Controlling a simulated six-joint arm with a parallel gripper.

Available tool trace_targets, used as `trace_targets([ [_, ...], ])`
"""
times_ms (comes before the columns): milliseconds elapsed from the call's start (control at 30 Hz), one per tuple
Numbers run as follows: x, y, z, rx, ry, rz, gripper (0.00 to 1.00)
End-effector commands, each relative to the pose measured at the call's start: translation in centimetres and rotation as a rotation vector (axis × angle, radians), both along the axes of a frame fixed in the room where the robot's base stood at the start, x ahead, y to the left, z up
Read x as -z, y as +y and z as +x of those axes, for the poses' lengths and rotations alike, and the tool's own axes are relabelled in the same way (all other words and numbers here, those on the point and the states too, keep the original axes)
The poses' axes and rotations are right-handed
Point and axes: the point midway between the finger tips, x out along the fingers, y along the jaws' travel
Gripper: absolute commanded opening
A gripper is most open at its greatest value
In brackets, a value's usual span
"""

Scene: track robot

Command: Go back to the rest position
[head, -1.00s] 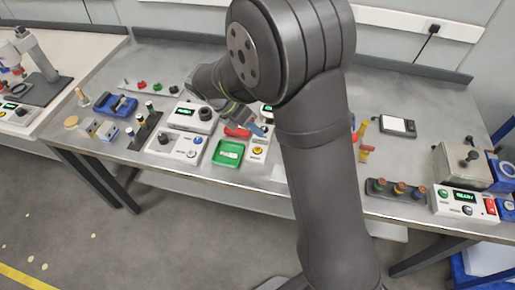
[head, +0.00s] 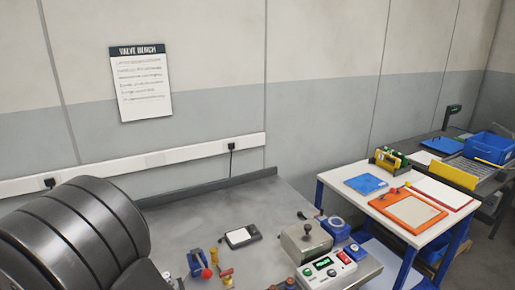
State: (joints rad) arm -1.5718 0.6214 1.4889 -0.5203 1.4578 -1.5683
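A dark, ribbed joint of my arm fills the lower left corner of the head view. My gripper is outside the picture, so its fingers and anything in them are hidden. The grey metal bench (head: 195,222) stands in front of me, its left part hidden behind my arm.
On the bench are a black device with a white face (head: 240,237), a blue clamp-like part with a red ball (head: 198,262), a grey box with a knob (head: 307,241) and a control box with a green display (head: 326,269). A white table (head: 340,195) stands to the right.

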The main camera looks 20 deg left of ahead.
Motion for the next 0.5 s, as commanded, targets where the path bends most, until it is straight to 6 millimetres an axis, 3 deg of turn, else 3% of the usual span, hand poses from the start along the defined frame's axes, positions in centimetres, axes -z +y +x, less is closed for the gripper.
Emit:
trace_targets([
  [267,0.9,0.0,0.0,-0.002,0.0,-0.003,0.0],
  [500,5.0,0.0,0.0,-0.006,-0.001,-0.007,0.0],
])
